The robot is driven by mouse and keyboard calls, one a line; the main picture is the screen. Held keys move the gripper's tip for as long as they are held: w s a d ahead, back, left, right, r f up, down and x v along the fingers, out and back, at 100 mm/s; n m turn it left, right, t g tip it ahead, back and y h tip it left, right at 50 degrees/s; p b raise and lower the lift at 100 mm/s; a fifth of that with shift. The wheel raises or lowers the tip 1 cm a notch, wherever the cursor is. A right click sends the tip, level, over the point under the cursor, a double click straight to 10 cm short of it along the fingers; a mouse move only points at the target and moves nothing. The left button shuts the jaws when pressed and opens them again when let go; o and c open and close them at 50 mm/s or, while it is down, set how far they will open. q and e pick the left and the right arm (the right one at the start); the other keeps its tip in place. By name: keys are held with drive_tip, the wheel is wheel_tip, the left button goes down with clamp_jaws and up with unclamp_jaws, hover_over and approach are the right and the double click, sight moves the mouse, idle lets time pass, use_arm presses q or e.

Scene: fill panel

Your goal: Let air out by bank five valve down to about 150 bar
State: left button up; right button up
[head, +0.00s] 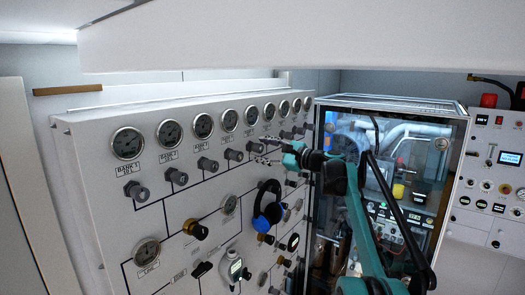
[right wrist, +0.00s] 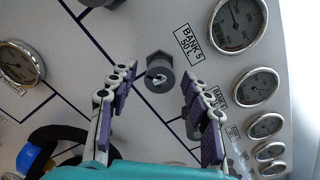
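The bank five valve is a dark hexagonal knob (right wrist: 160,72) with a light stem at its centre, on the pale panel beside the "BANK 5 50 L" label (right wrist: 187,40). The bank five gauge (right wrist: 238,22) is above it; its needle shows, but I cannot read the value. In the head view the valve (head: 254,147) is small, under the fifth gauge (head: 252,115). My right gripper (right wrist: 158,80) is open, its two jointed fingers on either side of the knob with gaps visible. It also shows in the head view (head: 263,150). My left gripper is out of view.
More gauges and valves line the panel (head: 90,135) on both sides. A black handwheel or headset-like item with blue (head: 266,207) hangs below my right gripper. A glass-fronted cabinet (head: 405,175) stands to the right, behind my right arm. A white slab overhangs the top.

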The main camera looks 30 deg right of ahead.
drive_tip(key=v, duration=1.2)
drive_tip(key=shift+f, duration=0.1)
idle(1.4)
drive_tip(key=s+a+f+n+g+b, duration=0.25)
drive_tip(key=a+f+b, duration=0.45)
drive_tip(key=f, duration=0.5)
drive_tip(key=s+a+f+n+g+h+b, duration=0.15)
drive_tip(key=a+f+n+b, duration=0.35)
drive_tip(key=a+f, duration=0.6)
drive_tip(key=s+a+f+n+g+b, duration=0.25)
drive_tip(key=a+f+b, duration=0.45)
drive_tip(key=f, duration=0.6)
drive_tip(key=s+a+f+n+g+h+b, duration=0.1)
drive_tip(key=s+f+n+b, duration=0.3)
drive_tip(key=f, duration=1)
drive_tip(key=s+a+f+n+g+h+b, duration=0.1)
drive_tip(key=s+a+f+n+b, duration=0.3)
drive_tip(key=s+f+b, duration=0.5)
drive_tip(key=s+a+f+n+g+h+b, duration=0.1)
drive_tip(key=s+f+b, duration=0.5)
drive_tip(key=f, duration=1.2)
drive_tip(key=a+n+h+b, duration=0.1)
drive_tip(key=n+h, duration=0.1)
drive_tip(key=n, duration=0.1)
drive_tip(key=shift+s+a+f, duration=0.3)
drive_tip(key=shift+s+a, duration=0.05)
drive_tip(key=shift+s, duration=0.05)
